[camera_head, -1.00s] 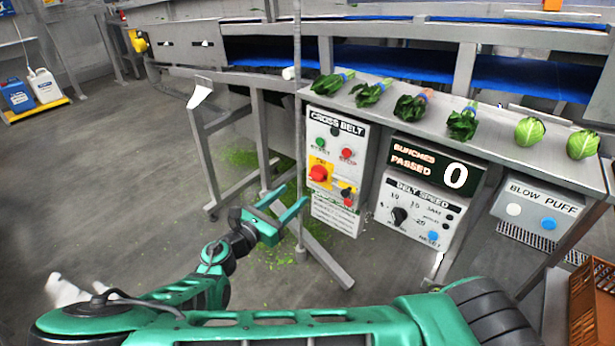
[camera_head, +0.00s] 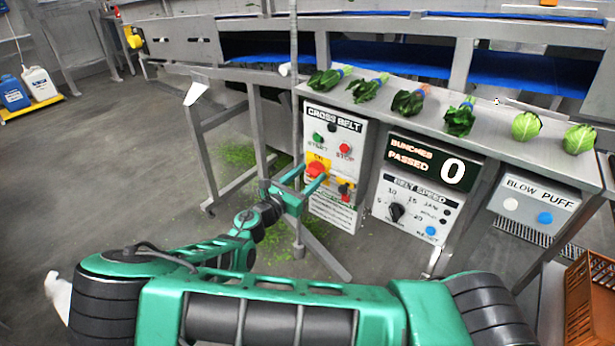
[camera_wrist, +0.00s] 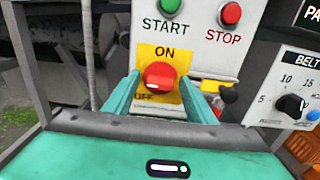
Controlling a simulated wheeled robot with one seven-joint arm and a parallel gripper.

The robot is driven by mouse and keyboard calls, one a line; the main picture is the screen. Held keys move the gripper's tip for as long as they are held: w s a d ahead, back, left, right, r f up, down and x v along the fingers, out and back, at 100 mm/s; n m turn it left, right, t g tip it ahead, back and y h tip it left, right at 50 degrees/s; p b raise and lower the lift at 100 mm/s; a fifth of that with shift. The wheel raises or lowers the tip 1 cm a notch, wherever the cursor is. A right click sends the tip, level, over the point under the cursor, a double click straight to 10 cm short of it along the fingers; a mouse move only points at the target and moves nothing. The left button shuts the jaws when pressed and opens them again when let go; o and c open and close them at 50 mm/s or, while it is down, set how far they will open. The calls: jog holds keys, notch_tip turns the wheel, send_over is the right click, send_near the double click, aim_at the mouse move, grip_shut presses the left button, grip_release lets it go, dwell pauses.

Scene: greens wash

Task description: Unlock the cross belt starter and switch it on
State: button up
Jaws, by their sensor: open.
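The CROSS BELT panel (camera_head: 349,136) is a light box with a green START button (camera_head: 318,138), a red STOP button (camera_head: 345,149) and a red rotary switch (camera_head: 316,169) on a yellow ON/OFF plate. In the wrist view the red switch (camera_wrist: 159,77) sits between the fingertips of my open gripper (camera_wrist: 160,90). I cannot tell whether either finger touches it. A small yellow and black item (camera_wrist: 226,91) is right of the switch, partly hidden by my right finger. In the head view my gripper (camera_head: 308,180) is at the panel's left side, over the switch area.
Bunched greens lie on the steel shelf (camera_head: 490,125) above. A thin vertical pole (camera_head: 295,80) stands close left of the panel.

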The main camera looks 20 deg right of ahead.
jog(key=c, duration=1)
jog(key=shift+c, duration=0.2)
